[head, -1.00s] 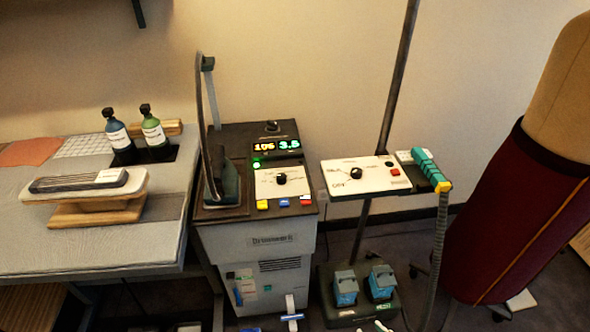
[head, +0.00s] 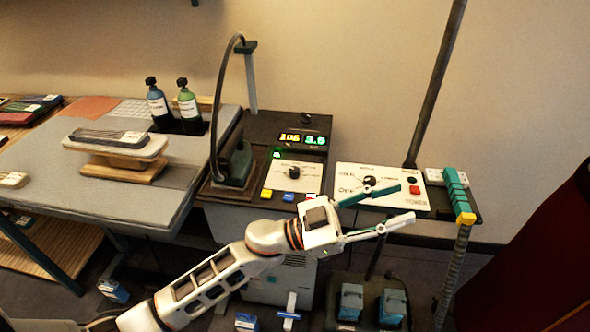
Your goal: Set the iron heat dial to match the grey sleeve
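The iron heat dial, a black knob (head: 294,171), sits on the white front panel of the iron station, below an orange and green number display (head: 303,139). The dial's small markings are too blurred to read. The iron (head: 236,163) stands on the station's left side. A grey sleeve (head: 108,138) with a white tag lies on the padded sleeve board (head: 130,151) at left. My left gripper (head: 405,204) is open and empty, in front of the white panel right of the station. Its fingers point right, away from the iron dial. My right gripper is out of view.
A second panel (head: 345,195) with its own black knob (head: 369,181) and a red button stands right of the station. A teal handle (head: 455,191) with a hose rests beside it. Coloured buttons line the station's front. Two bottles (head: 187,102) stand behind the board.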

